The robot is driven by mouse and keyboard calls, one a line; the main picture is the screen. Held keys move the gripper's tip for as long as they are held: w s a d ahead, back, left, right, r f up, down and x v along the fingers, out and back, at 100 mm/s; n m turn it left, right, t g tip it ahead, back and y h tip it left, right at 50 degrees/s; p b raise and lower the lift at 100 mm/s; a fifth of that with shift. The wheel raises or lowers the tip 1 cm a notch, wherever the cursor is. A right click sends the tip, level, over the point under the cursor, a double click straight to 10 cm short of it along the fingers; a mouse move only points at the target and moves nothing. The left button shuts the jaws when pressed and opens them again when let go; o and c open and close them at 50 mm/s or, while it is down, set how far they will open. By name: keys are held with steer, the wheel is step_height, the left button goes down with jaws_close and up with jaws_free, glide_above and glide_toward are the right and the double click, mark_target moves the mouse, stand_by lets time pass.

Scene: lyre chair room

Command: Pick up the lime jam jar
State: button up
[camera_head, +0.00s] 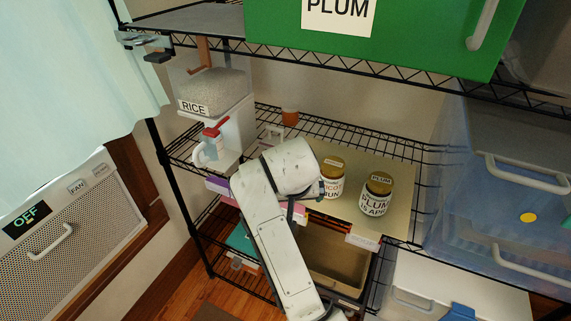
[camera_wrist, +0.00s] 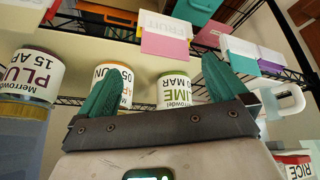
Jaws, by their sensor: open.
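The gap between fingers and jar is hard to judge. In the head view, my white arm hides the lime jar and the fingers. An apricot jar (camera_head: 331,179) and a plum jar (camera_head: 376,194) stand on the shelf board (camera_head: 398,165) to the right of my arm.
The apricot jar is partly behind my left finger in the wrist view. A green plum crate (camera_head: 400,35) hangs above; a blue translucent bin (camera_head: 500,190) stands at right.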

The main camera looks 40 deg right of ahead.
steer(key=w+a+r+m+g, duration=0.1)
steer(key=w+a+r+m, duration=0.15)
steer(key=w+r, duration=0.2)
steer(key=shift+m+y, duration=0.3)
steer(key=shift+m, duration=0.15)
steer(key=w+d, duration=0.1)
steer(key=d, duration=0.2)
steer(key=w+d+p, duration=0.1)
steer(key=w+d, duration=0.1)
steer(key=d, duration=0.1)
steer(key=w+d+r+p, duration=0.1)
steer(key=w+d, duration=0.1)
steer(key=d, duration=0.1)
steer(key=shift+d, duration=0.3)
steer(key=shift+w+d+f, duration=0.15)
steer(key=shift+w+d, duration=0.05)
steer(key=shift+d, duration=0.2)
steer(key=shift+p+x, duration=0.6)
steer(key=shift+x, duration=1.85)
steer(key=c, duration=1.3)
steer(key=shift+c, duration=0.5)
